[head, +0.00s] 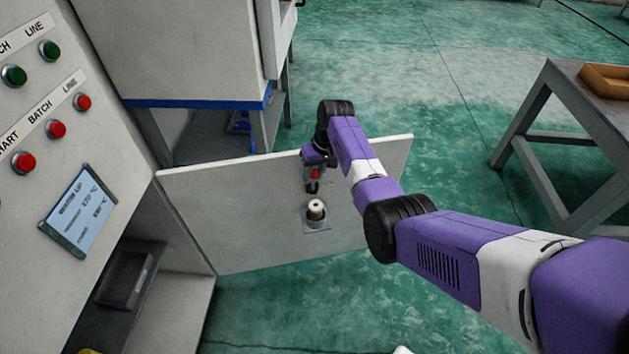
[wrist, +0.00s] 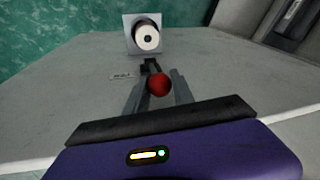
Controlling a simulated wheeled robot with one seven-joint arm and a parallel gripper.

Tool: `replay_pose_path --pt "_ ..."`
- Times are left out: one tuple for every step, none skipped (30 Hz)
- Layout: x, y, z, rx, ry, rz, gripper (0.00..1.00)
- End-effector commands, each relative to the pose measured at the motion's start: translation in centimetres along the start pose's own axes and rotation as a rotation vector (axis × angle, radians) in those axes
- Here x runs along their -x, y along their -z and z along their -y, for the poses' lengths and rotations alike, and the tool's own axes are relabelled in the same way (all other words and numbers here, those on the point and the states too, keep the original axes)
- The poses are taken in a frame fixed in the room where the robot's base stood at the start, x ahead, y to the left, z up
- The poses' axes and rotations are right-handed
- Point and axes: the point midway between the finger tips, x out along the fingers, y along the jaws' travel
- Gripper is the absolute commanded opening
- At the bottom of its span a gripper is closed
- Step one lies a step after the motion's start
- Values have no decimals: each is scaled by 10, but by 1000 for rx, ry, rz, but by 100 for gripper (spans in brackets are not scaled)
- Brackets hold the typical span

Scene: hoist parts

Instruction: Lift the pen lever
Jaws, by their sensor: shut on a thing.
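The pen lever shows in the wrist view as a dark arm with a red ball knob (wrist: 159,85), beside a small label on a grey panel. In the head view the red knob (head: 315,174) sits at the tip of my gripper (head: 313,178). My gripper (wrist: 158,92) has its two grey fingers on either side of the knob and is shut on it. The lever's lower end is partly hidden by the fingers and knob.
A white-capped cylinder on a square plate (head: 316,213) stands out from the same open panel (head: 240,215); it also shows in the wrist view (wrist: 147,37). A control cabinet with buttons and a screen (head: 79,210) stands left. A table (head: 560,85) with a tan tray (head: 607,80) is at right.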

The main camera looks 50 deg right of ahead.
Motion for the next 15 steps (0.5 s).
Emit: replay_pose_path --pt "-3 2 0 -4 5 15 0" --pt "-2 3 0 -6 7 25 0" --pt "-2 4 0 -8 9 37 0" --pt "-2 4 0 -10 10 44 0" --pt "-2 4 0 -11 11 51 0" --pt "-2 5 0 -13 13 59 0" --pt "-2 5 0 -14 14 65 0" --pt "-2 5 0 -15 15 71 0" --pt "-2 5 0 -16 16 76 0" --pt "-2 6 0 -17 16 79 0" --pt "-2 6 0 -17 17 82 0" --pt "-2 6 0 -18 17 85 0" --pt "-2 6 0 -18 18 88 0" --pt "-2 6 0 -18 18 89 0" --pt "-2 5 0 -18 18 91 0"
